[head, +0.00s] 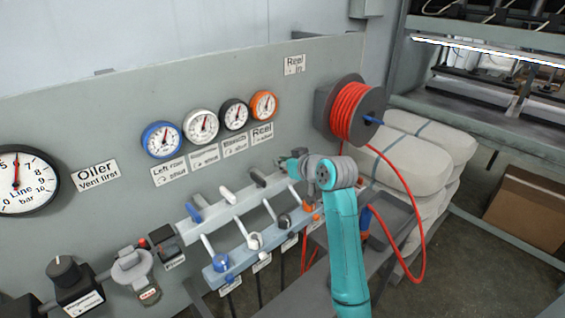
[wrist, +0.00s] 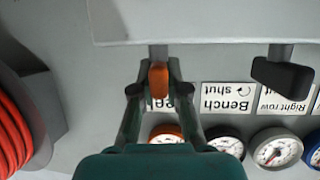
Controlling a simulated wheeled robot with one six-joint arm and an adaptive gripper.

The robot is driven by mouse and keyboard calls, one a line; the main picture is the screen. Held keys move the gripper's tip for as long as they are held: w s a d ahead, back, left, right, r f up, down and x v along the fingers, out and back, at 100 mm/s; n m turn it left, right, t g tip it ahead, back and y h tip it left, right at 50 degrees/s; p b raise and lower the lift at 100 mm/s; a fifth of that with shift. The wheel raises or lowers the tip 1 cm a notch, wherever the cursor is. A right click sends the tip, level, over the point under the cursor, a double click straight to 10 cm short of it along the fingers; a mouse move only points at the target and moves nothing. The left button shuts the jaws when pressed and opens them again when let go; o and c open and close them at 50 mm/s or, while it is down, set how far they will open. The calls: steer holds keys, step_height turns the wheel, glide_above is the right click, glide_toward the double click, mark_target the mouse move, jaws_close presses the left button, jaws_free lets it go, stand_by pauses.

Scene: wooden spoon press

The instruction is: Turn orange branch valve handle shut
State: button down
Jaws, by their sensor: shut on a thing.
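The orange branch valve handle (wrist: 158,80) sits on a grey stem below a pale rail in the wrist view. My gripper (wrist: 160,90) is shut on it, with a dark fingertip on each side. In the head view my gripper (head: 291,162) is at the right end of the row of valve handles and hides the orange one. The orange-rimmed gauge (head: 263,105) and its "Reel" label (head: 262,133) are on the panel above. Its rim also shows behind my gripper in the wrist view (wrist: 165,131).
The black handle (head: 257,177) is the neighbour, also in the wrist view (wrist: 282,73). White (head: 227,195) and blue (head: 194,212) handles stand further left. A red hose reel (head: 350,110) is to the right, its hose (head: 421,245) looping down beside my arm.

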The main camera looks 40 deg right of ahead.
steer(key=m+g+h, duration=0.1)
steer(key=m+h, duration=0.2)
steer(key=m+g+h, duration=0.1)
steer(key=m+h, duration=0.2)
steer(key=shift+h, duration=0.4)
steer(key=m+g+h, duration=0.1)
steer(key=m+g, duration=0.1)
steer(key=m+g+h, duration=0.1)
steer(key=m+g, duration=0.1)
steer(key=m+g+h, duration=0.1)
steer(key=m+h, duration=0.1)
steer(key=shift+s+d+g, duration=0.2)
steer(key=shift+d+g, duration=0.05)
steer(key=shift+g, duration=0.15)
steer(key=c, duration=1.2)
jaws_free()
steer(key=v, duration=1.2)
steer(key=shift+f, duration=0.1)
